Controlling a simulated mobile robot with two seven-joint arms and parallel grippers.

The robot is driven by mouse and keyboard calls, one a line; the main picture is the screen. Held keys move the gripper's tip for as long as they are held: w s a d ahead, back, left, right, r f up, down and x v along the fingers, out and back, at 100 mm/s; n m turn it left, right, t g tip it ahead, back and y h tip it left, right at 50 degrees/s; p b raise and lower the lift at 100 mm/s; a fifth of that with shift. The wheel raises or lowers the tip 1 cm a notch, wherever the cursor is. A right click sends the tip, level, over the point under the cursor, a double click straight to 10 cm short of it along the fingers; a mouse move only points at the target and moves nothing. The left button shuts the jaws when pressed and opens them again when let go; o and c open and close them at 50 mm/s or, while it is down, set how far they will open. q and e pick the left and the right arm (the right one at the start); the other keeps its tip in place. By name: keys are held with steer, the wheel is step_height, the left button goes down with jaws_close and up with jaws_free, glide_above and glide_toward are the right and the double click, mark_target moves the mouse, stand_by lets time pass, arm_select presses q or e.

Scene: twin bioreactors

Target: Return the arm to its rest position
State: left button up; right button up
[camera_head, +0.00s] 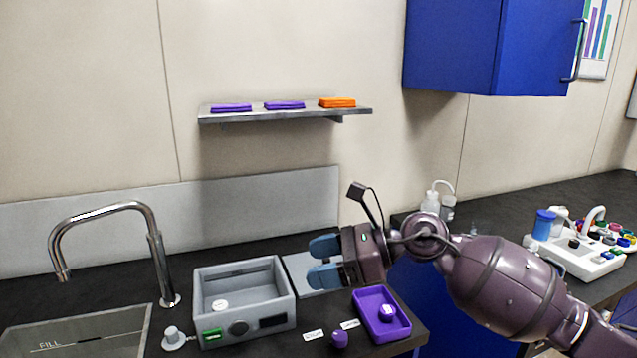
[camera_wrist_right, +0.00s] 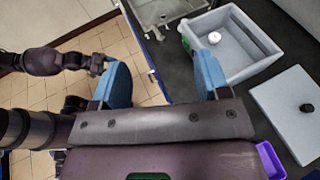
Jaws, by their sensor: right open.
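My right arm comes in from the right in the head view, held out over the counter. Its gripper (camera_head: 324,261) points left with its blue fingers apart and nothing between them. It is above the counter, near the grey box's right side and the purple tray. In the right wrist view the blue fingers (camera_wrist_right: 162,80) are wide apart, with the counter edge and tiled floor beyond. My left arm shows at the left of that view, its gripper (camera_wrist_right: 97,64) small and partly hidden behind a right finger. The left gripper is not in the head view.
An open grey box (camera_head: 243,325) holds a white round piece. Its grey lid (camera_wrist_right: 297,112) lies beside it. A purple tray (camera_head: 393,332) sits at the counter's front edge. A tap (camera_head: 157,255) stands at left, bottles (camera_head: 431,200) behind the arm. A shelf (camera_head: 285,114) hangs above.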

steer(key=w+d+f+m+t, duration=0.15)
steer(key=d+m+t, duration=0.25)
steer(key=m+t, duration=0.75)
steer(key=w+d+m+t, duration=0.2)
steer(key=d+m+t, duration=0.2)
steer(key=m, duration=1.4)
steer(key=s+d+f+m+t+h, duration=0.2)
steer(key=d+f+m+h, duration=0.5)
steer(key=f+m, duration=0.45)
steer(key=s+d+f+m+g+h, duration=0.1)
steer(key=s+d+f+m+h, duration=0.1)
steer(key=s+d+f+m, duration=0.3)
steer(key=s+d+f+m+g+h, duration=0.2)
steer(key=s+f+m+h, duration=0.1)
steer(key=f, duration=0.5)
steer(key=s+d+f+m+g+h, duration=0.1)
steer(key=s+d+f+m+g, duration=0.1)
steer(key=s+f, duration=0.4)
steer(key=s+d+f+m+g+h, duration=0.1)
steer(key=s+d+f+m+g, duration=0.1)
steer(key=s+f, duration=0.5)
steer(key=s+d, duration=0.1)
steer(key=s, duration=0.5)
steer(key=shift+s+h, duration=0.4)
